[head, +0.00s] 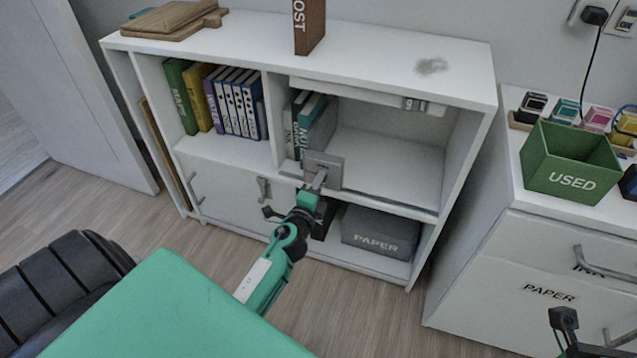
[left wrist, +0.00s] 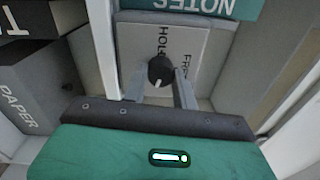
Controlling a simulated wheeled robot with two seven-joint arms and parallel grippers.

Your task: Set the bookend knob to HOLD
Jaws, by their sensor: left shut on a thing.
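The grey bookend plate (head: 322,168) stands at the front of the right middle shelf, beside several books. In the left wrist view the bookend (left wrist: 205,40) carries a round black knob (left wrist: 160,70) with a short white mark toward the picture's bottom. HOLD is printed just above the knob and FREE to its right, both sideways and partly covered. My left gripper (head: 318,182) is at the bookend, its fingers (left wrist: 160,90) on either side of the knob and shut on it. My right gripper (head: 564,322) shows only partly at the lower right; its jaws are unclear.
Books (head: 225,100) fill the left shelf. A dark PAPER box (head: 380,232) sits below the bookend's shelf. A green USED bin (head: 570,160) stands on the right cabinet. The right part of the bookend's shelf (head: 385,160) is empty.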

